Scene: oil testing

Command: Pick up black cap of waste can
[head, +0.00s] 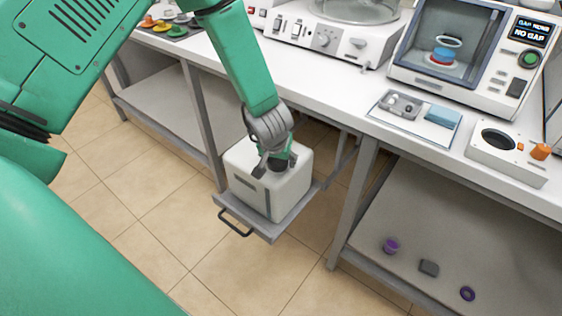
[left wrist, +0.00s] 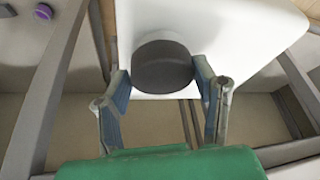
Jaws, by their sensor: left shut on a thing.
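The white waste can (head: 270,190) stands on a grey pull-out shelf below the bench. Its black cap (head: 277,166) is on top, partly hidden by my gripper in the head view. In the left wrist view the round black cap (left wrist: 161,66) sits between my fingers, against the white can (left wrist: 225,25). My left gripper (head: 273,163) reaches down from above onto the cap. In the left wrist view my left gripper (left wrist: 163,88) has one finger on each side of the cap, shut on it. I cannot tell whether the cap is clear of the can. My right gripper is not in view.
The shelf's dark handle (head: 235,223) points toward the front. The white bench (head: 330,80) above carries lab machines and a small tray (head: 415,117). A lower shelf (head: 430,215) at the right holds a few small items. The tiled floor (head: 165,225) in front is clear.

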